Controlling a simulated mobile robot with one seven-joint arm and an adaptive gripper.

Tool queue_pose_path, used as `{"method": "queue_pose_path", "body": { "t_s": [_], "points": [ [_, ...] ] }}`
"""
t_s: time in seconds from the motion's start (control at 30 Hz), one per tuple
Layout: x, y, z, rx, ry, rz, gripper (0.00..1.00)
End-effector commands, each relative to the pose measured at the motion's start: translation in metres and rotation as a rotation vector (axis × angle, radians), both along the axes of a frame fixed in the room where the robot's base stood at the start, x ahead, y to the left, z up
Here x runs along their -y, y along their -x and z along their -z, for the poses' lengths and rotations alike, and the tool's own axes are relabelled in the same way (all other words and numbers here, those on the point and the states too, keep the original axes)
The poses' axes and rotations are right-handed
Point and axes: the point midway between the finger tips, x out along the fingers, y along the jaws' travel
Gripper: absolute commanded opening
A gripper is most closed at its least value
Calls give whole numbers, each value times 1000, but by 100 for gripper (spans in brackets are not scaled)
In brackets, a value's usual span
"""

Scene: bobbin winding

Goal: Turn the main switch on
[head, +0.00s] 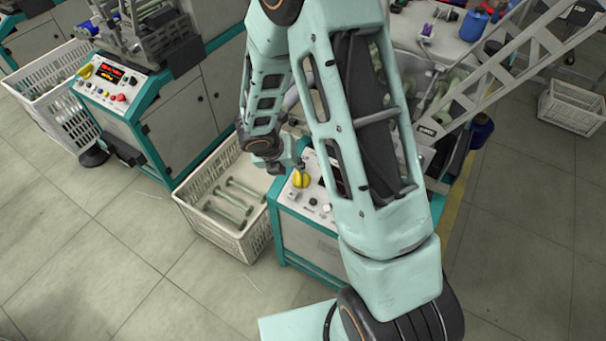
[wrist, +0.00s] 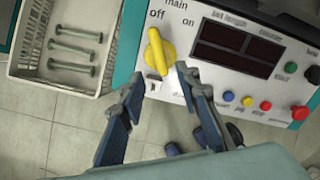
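The yellow main switch (wrist: 158,52) sits on the white control panel (wrist: 215,28). Its long handle points up towards the "off" label, with "on" to its right. It also shows in the head view (head: 300,180). My gripper (wrist: 160,80) is open and empty, its two fingers apart. The fingertips lie just below the switch in the wrist view, one to either side of the handle's lower end. I cannot tell whether they touch it. In the head view my arm hides part of the panel and most of the machine.
The panel's displays (wrist: 238,46) are dark, with several coloured buttons below, including a red one (wrist: 299,113). A white crate (head: 228,225) with several bobbins stands left of the machine. Another machine (head: 120,90) with lit displays stands further left. Open floor lies in front.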

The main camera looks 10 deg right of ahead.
Motion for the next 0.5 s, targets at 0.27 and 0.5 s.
{"method": "queue_pose_path", "body": {
  "t_s": [0.27,0.5],
  "points": [
    [17,-15,51,-2,0,7,30],
    [27,-26,81,0,-2,6,30]
  ]
}}
